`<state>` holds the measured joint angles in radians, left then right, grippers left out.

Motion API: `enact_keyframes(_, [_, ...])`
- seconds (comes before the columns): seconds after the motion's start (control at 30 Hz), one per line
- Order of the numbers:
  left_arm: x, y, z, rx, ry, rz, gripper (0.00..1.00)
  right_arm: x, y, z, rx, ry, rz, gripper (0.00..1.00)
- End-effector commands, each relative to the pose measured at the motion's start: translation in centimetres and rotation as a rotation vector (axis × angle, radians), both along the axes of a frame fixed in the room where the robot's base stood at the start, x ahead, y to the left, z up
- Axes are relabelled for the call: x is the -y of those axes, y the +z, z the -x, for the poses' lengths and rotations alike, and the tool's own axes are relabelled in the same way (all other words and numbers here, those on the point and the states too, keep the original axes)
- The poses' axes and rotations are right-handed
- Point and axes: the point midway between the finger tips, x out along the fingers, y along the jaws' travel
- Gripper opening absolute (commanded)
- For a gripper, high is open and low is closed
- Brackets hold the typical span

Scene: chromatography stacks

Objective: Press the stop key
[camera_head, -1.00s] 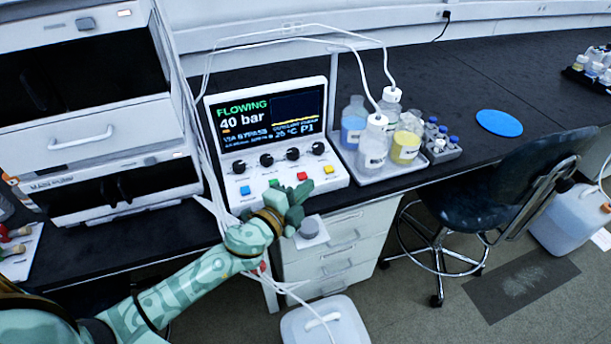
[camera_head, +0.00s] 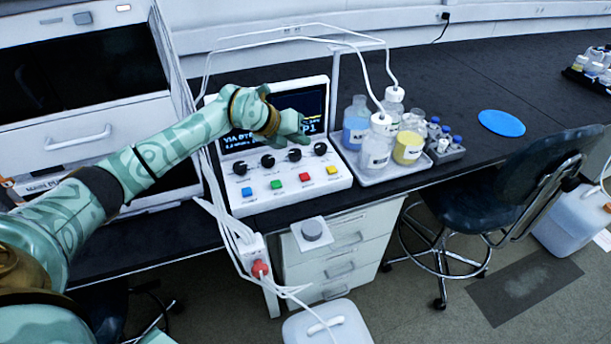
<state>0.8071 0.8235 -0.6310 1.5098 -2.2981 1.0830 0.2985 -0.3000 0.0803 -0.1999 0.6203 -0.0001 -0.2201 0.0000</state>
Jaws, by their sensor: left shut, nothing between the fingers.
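The white control console (camera_head: 235,170) stands on the dark bench with a screen (camera_head: 318,100) above several black knobs. Below the knobs is a row of keys: blue (camera_head: 246,192), green (camera_head: 276,185), red (camera_head: 304,178) and yellow (camera_head: 331,170). The key labels are too small to read, so I cannot tell by text which is the stop key. My left gripper (camera_head: 300,134) is shut and empty. It is in front of the screen, over the knob area and above the key row in the picture, hiding much of the screen. My right gripper is not in view.
A tray (camera_head: 375,178) of bottles stands right of the console, with white tubes arching over it. A grey round knob (camera_head: 312,229) on a white plate sits below the bench edge. A blue disc (camera_head: 501,123) lies on clear bench; a chair (camera_head: 490,190) stands in front.

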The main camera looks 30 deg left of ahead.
Motion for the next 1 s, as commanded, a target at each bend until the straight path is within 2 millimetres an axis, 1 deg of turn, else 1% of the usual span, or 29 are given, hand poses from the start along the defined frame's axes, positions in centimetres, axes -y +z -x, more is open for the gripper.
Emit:
enact_keyframes(0.2, [0.1, -0.1, 0.0, 0.001, -0.001, 0.002, 0.00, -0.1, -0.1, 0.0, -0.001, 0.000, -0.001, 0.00])
enact_keyframes(0.37, [0.1, -0.9, 0.0, 0.000, -0.002, 0.002, 0.00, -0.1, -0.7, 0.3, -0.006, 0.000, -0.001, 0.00])
enact_keyframes(0.57, [0.1, -3.2, 0.0, -0.002, -0.004, 0.003, 0.00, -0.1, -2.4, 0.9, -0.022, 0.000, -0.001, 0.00])
enact_keyframes(0.8, [0.1, -6.9, 0.0, -0.005, -0.002, 0.002, 0.00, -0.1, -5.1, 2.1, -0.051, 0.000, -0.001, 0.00])
enact_keyframes(1.0, [0.1, -8.4, 0.0, 0.001, -0.003, 0.003, 0.00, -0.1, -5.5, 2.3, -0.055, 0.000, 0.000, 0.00])
